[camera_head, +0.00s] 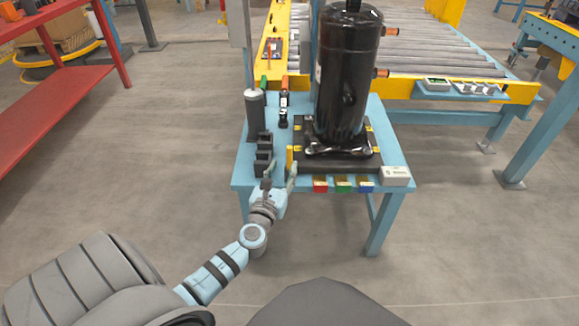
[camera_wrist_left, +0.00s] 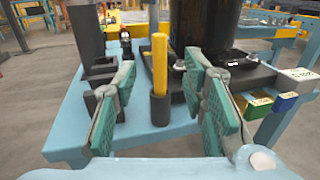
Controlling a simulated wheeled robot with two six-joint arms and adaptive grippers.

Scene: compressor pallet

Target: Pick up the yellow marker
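The yellow marker (camera_wrist_left: 159,62) stands upright in a small black cup-like holder (camera_wrist_left: 160,112) on the light blue table. In the head view the marker (camera_head: 290,153) shows as a thin yellow stick left of the large black compressor (camera_head: 347,70). My left gripper (camera_head: 280,178) is open and empty at the table's front edge. In the left wrist view its green-padded fingers (camera_wrist_left: 160,85) appear on either side of the marker, apart from it; the marker looks beyond or between their tips. My right gripper is not in view.
The compressor stands on a dark base (camera_head: 340,166) just right of the marker. Black blocks (camera_head: 264,155) and a dark cylinder (camera_head: 255,112) stand to the left. Red (camera_head: 320,185), green and blue bins line the front edge, beside a white box (camera_head: 395,176). A roller conveyor (camera_head: 430,55) is behind.

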